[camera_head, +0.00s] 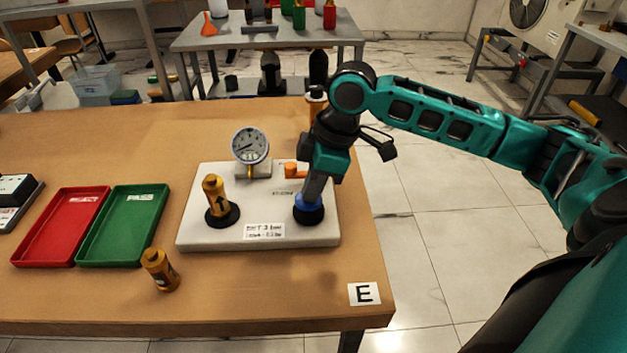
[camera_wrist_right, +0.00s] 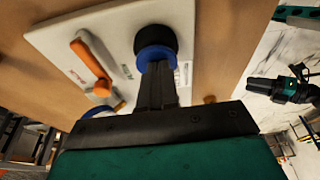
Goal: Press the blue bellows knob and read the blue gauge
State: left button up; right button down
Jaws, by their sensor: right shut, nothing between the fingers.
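The blue bellows knob (camera_head: 309,202) sits on a black base at the right of the white board (camera_head: 200,239). My right gripper (camera_head: 310,194) is shut and empty, pointing down with its tips at the top of the knob. In the right wrist view the shut fingers (camera_wrist_right: 157,75) overlap the blue knob (camera_wrist_right: 154,52), so the exact contact is partly hidden. The round gauge (camera_head: 250,145) stands at the back of the board, its white face toward me. Its reading is too small to tell. A black and teal part (camera_wrist_right: 275,89), perhaps my left gripper, shows small in the wrist view.
An orange lever (camera_head: 292,170) lies just behind the knob. A brown cylinder with an arrow (camera_head: 214,193) stands on the board's left. Another brown cylinder (camera_head: 160,270) is on the table in front. Red (camera_head: 22,262) and green (camera_head: 86,262) trays lie left.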

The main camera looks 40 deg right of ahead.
notch_tip(320, 180, up, 4)
jog(key=p, duration=0.4)
jog(key=shift+r, duration=0.25)
pick_arm(q)
jog(key=shift+y, duration=0.5)
jog(key=s+a+r+p, duration=0.1)
jog(key=s+a+r, duration=0.1)
jog(key=shift+a+r+p, duration=0.3)
jog(key=shift+p, duration=0.05)
pick_arm(e)
jog(key=v, duration=0.9)
pick_arm(q)
jog(key=shift+d, duration=0.15)
pick_arm(e)
jog(key=shift+s+d, duration=0.1)
